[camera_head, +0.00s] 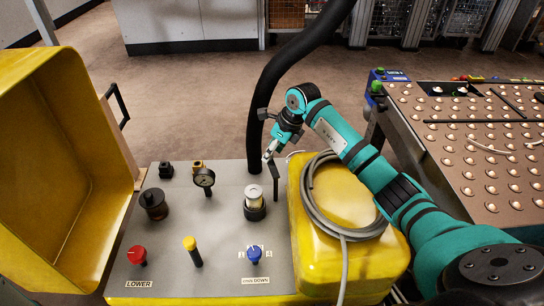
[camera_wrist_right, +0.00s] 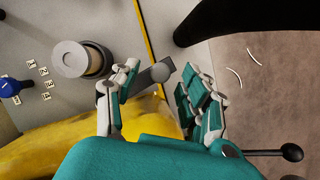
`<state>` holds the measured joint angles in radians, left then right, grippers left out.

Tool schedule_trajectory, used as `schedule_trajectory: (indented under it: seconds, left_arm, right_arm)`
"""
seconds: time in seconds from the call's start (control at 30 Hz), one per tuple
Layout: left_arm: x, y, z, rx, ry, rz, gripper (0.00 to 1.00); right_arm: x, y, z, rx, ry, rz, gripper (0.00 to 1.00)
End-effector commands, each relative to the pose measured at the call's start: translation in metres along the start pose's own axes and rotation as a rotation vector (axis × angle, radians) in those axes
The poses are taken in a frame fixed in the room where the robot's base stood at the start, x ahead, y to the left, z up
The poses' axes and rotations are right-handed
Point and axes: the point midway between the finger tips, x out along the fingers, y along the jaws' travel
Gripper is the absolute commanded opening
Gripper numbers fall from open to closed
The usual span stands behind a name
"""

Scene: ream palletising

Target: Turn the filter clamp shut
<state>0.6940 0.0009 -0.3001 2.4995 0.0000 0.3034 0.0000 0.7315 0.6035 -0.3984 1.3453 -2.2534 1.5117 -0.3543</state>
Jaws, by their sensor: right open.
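A dark clamp lever (camera_head: 275,182) stands up from the grey panel, just right of the filter, a pale cylinder in a black collar (camera_head: 254,203). My right gripper (camera_head: 271,152) is at the lever's upper end. In the right wrist view my gripper (camera_wrist_right: 160,92) is open, and the grey lever (camera_wrist_right: 160,72) reaches into the gap beside the left finger. Whether they touch cannot be told. The filter (camera_wrist_right: 75,60) shows left of the fingers. My left gripper is not in view.
A thick black hose (camera_head: 262,110) rises close behind my right gripper. A coiled grey cable (camera_head: 312,200) lies on the yellow housing (camera_head: 330,262). The panel holds a gauge (camera_head: 204,178) and red (camera_head: 137,254), yellow (camera_head: 190,243) and blue (camera_head: 254,253) controls. A ball-topped table (camera_head: 460,160) stands right.

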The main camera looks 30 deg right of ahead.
Motion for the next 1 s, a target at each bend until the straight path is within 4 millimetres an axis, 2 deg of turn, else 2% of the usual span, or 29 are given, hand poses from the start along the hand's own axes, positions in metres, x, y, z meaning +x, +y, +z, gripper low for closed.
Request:
schedule_trajectory:
  seconds: [0.37,0.7,1.0]
  left_arm:
    - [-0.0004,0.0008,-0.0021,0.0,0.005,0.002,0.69]
    - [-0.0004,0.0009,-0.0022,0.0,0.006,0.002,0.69]
    - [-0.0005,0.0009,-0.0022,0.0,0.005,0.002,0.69]
  right_arm:
    - [0.0041,-0.0005,0.0004,0.001,-0.001,-0.001,0.45]
    - [0.0042,-0.0004,0.0002,0.001,0.0,-0.001,0.0]
    - [0.0041,-0.0005,0.0001,0.001,0.0,-0.001,0.0]
